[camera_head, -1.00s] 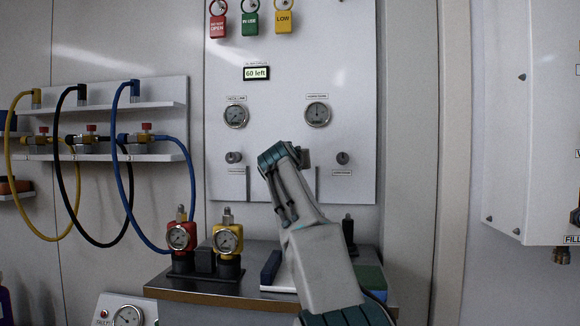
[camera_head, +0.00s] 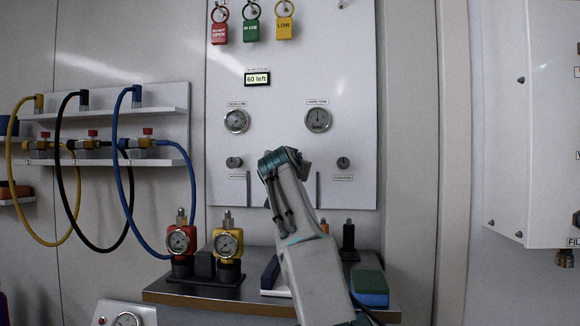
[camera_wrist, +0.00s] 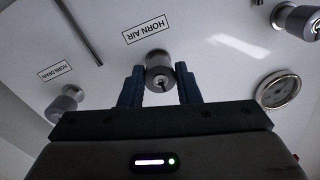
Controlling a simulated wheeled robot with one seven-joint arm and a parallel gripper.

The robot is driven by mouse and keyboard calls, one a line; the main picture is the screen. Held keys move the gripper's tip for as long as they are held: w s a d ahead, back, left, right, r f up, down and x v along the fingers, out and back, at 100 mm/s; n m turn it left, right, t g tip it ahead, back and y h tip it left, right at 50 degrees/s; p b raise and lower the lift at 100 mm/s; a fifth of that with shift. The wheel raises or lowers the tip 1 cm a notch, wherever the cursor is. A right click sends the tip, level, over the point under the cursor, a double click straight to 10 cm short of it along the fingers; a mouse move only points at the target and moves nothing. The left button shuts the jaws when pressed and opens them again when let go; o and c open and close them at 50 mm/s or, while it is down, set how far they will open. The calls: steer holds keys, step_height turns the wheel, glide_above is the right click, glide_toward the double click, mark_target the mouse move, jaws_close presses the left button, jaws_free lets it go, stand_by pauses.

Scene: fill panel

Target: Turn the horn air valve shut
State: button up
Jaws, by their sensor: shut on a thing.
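The horn air valve (camera_wrist: 159,66) is a round grey metal knob with a dark slot on its face. It stands below the sign HORN AIR (camera_wrist: 147,30) in the wrist view. My gripper (camera_wrist: 159,84) is shut on it, with one blue-grey finger on each side. In the head view my gripper (camera_head: 303,163) is at the middle of the white wall panel (camera_head: 290,90). There my own arm hides the valve and most of the fingers.
A knob marked HORN DRAIN (camera_wrist: 66,101) is left of my gripper in the wrist view; another knob (camera_wrist: 298,20) and a gauge (camera_wrist: 277,91) are on the right. Below the panel, red (camera_head: 180,241) and yellow (camera_head: 227,242) gauge units stand on a dark bench (camera_head: 200,294).

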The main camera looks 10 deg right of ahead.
steer(key=shift+f, duration=0.1)
steer(key=o, duration=1)
steer(key=shift+c, duration=0.2)
steer(key=b+v, duration=0.6)
steer(key=v, duration=0.8)
steer(key=shift+w+d, duration=0.1)
steer(key=shift+d, duration=0.05)
